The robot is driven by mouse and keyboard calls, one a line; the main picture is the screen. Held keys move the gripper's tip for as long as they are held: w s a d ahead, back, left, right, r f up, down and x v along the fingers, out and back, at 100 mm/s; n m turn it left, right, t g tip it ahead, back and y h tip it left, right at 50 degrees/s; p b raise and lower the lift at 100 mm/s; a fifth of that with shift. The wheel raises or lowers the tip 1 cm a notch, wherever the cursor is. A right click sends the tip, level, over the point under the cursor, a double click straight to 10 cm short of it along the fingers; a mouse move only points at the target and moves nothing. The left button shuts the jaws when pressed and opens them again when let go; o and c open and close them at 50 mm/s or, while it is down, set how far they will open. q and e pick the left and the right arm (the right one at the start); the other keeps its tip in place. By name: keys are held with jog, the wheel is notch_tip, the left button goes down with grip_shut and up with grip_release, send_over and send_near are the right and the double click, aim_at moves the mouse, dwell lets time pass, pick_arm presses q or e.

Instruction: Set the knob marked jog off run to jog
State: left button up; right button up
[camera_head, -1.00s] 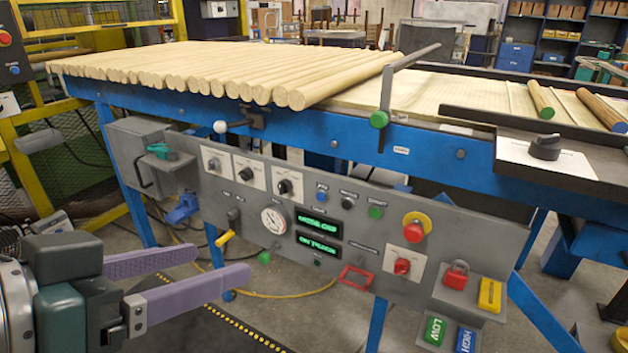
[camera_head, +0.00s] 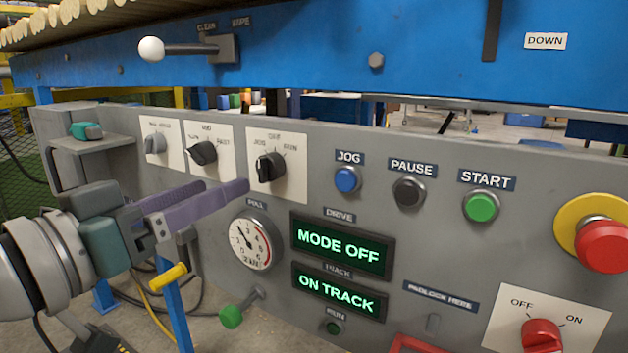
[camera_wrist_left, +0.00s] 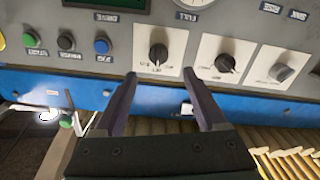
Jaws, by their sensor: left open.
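The jog/off/run knob (camera_head: 270,166) is a black selector on a white plate with JOG at left, OFF at top and RUN at right. Its pointer looks to be about upright, near OFF. The drive display (camera_head: 342,246) reads MODE OFF. My left gripper (camera_head: 227,187) is open and empty, its purple fingers in front of the panel, a little left of and below the knob. In the left wrist view, which is upside down, the knob (camera_wrist_left: 158,53) shows beyond the gap between the open fingertips (camera_wrist_left: 159,74). My right gripper is not in view.
A second black knob (camera_head: 203,152) and a grey knob (camera_head: 155,143) sit left of it. Right are the blue JOG button (camera_head: 347,179), black PAUSE button (camera_head: 408,191), green START button (camera_head: 481,206) and red mushroom button (camera_head: 604,246). A white-tipped lever (camera_head: 152,49) juts out above.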

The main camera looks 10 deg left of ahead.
aim_at(259, 170)
pick_arm(q)
jog(key=b+x, duration=0.2)
jog(key=x, duration=0.6)
jog(key=shift+w+d, duration=0.25)
jog(key=shift+c, duration=0.3)
grip_shut()
